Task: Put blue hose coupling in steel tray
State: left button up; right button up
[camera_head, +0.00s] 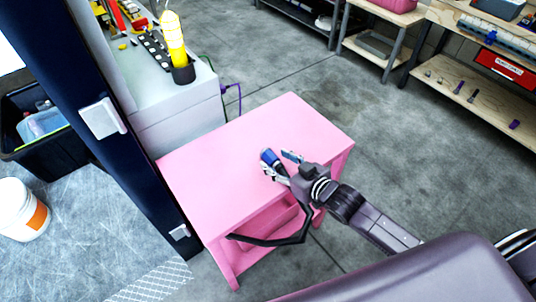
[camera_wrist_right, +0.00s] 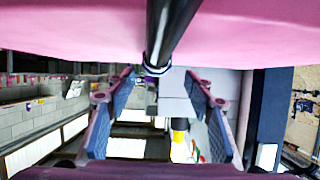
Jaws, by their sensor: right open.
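The blue hose coupling (camera_head: 269,157) is a small dark-blue cylinder with a pale end on the pink table (camera_head: 220,160). My right gripper (camera_head: 280,164) reaches in from the right, low over the table, its fingers spread and the coupling close at their tips. Whether a finger touches it I cannot tell. In the right wrist view the gripper (camera_wrist_right: 160,115) has its blue finger pads wide apart. A dark cylinder (camera_wrist_right: 172,30) with a pale-blue collar shows above the gap there; I cannot tell whether it is the coupling. I cannot identify a steel tray. My left gripper is out of view.
A grey cabinet (camera_head: 165,100) with a yellow bottle (camera_head: 173,40) stands behind the table. A dark upright (camera_head: 110,120) is close on the left, beside a black bin (camera_head: 60,140) and white bucket (camera_head: 20,210). Wooden shelves (camera_head: 470,80) are at the right. The table's right part is bare.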

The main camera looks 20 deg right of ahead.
aim_at(268, 155)
jog(key=shift+d+f+x, duration=0.15)
jog(key=shift+x, duration=1.35)
jog(key=shift+d+f+x, duration=0.15)
jog(key=shift+x, duration=1.3)
grip_shut()
